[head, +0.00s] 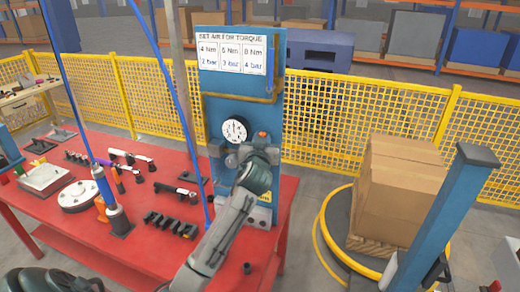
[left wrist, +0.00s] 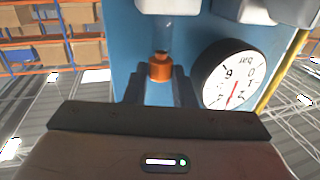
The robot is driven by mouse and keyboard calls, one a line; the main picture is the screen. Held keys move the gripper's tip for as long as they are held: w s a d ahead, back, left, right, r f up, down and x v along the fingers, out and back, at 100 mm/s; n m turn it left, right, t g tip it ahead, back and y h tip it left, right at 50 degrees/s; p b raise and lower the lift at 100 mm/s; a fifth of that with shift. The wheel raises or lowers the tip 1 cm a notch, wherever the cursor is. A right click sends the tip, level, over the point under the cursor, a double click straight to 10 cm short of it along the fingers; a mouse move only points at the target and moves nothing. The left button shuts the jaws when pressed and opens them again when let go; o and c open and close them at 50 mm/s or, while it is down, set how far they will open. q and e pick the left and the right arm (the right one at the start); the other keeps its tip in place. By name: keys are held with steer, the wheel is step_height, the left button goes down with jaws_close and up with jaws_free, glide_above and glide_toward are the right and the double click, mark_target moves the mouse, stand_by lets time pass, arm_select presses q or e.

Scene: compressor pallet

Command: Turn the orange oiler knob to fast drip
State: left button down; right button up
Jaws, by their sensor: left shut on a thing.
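The orange oiler knob (left wrist: 160,68) shows in the left wrist view, at the end of a clear glass part on the blue panel (left wrist: 125,50). My left gripper (left wrist: 158,88) is shut on it, one dark finger on each side. In the head view my left arm reaches up to the panel, and the gripper (head: 260,152) largely covers the oiler. A small orange spot (head: 262,134) shows just above it, probably the knob. No drip marking is readable. My right gripper is not in view.
A round white gauge (head: 234,130) sits close left of the gripper. A torque sign (head: 232,50) tops the panel. The red table (head: 100,240) holds several tools and fixtures. Cartons (head: 395,190) and a blue post (head: 440,220) stand right, before yellow fencing (head: 330,110).

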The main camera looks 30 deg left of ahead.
arm_select(q)
steer(key=n+g+y+b, duration=0.2)
steer(key=b, duration=0.2)
steer(key=n+g+y+b, duration=0.2)
steer(key=g+y+b, duration=0.1)
steer(key=b, duration=0.1)
steer(key=w+d+n+g+y+b, duration=0.1)
steer(key=n+g+y+b, duration=0.1)
steer(key=n+b, duration=0.1)
steer(key=shift+f+g+y+b, duration=0.2)
steer(key=shift+g+y+b, duration=0.1)
steer(key=shift+b, duration=0.2)
steer(key=shift+w+r+n+g+b, duration=0.1)
steer(key=shift+n+g+b, duration=0.2)
steer(key=shift+g+b, duration=0.15)
steer(key=shift+d+r+y, duration=0.1)
steer(key=shift+y, duration=0.2)
steer(key=c, duration=1.5)
jaws_free()
steer(key=shift+r, duration=0.1)
